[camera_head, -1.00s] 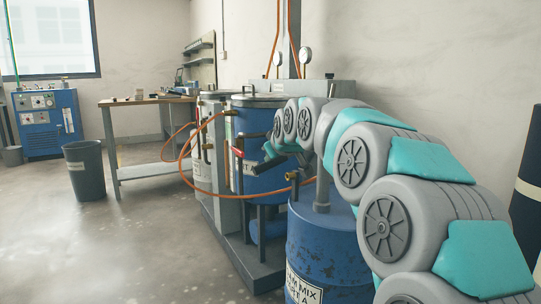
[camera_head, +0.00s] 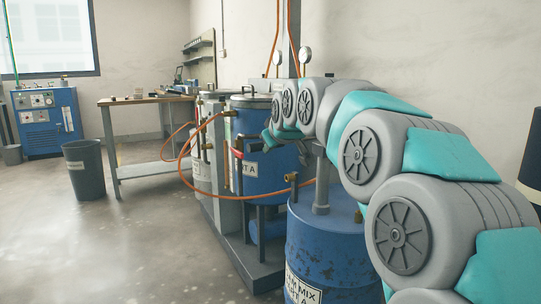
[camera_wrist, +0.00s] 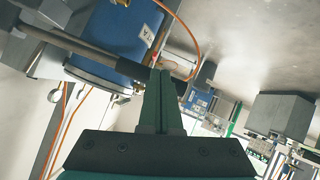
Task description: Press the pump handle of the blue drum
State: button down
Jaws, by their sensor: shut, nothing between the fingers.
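The blue drum (camera_head: 325,248) with a white label stands front centre in the head view. A grey pump post (camera_head: 322,185) rises from its lid, its top hidden behind my arm. In the wrist view the pump handle (camera_wrist: 90,48) is a grey rod running from upper left to a dark grip near the picture's middle. My gripper (camera_wrist: 167,78) is shut and empty, its dark green fingers overlapping the grip end in the picture. I cannot tell whether they touch it. In the head view my gripper is mostly hidden behind my arm.
A blue tank (camera_head: 265,170) with an orange hose (camera_head: 188,170) stands behind the drum. A workbench (camera_head: 145,101), a grey bin (camera_head: 83,170) and a blue cabinet (camera_head: 45,125) are at the left. The floor at left is open.

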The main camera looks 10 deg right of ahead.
jog(key=v, duration=0.8)
jog(key=shift+s+r, duration=0.25)
jog(key=shift+r, duration=0.05)
jog(key=shift+d, duration=0.1)
jog(key=s+a+f+m+g+p, duration=0.15)
jog(key=s+f+g+p, duration=0.35)
jog(key=s+f, duration=1.25)
jog(key=s+f+m+g, duration=0.1)
jog(key=s+f, duration=0.3)
jog(key=s, duration=0.4)
jog(key=s+d+f+m+g, duration=0.1)
jog(key=s+f+g, duration=0.3)
jog(key=s, duration=0.4)
jog(key=s+d+f+m+g+h+p, duration=0.1)
jog(key=s+f+m+g, duration=0.1)
jog(key=s+f, duration=0.4)
jog(key=s+g, duration=0.1)
jog(key=s, duration=0.2)
jog(key=shift+f, duration=0.15)
jog(key=shift+w, duration=0.1)
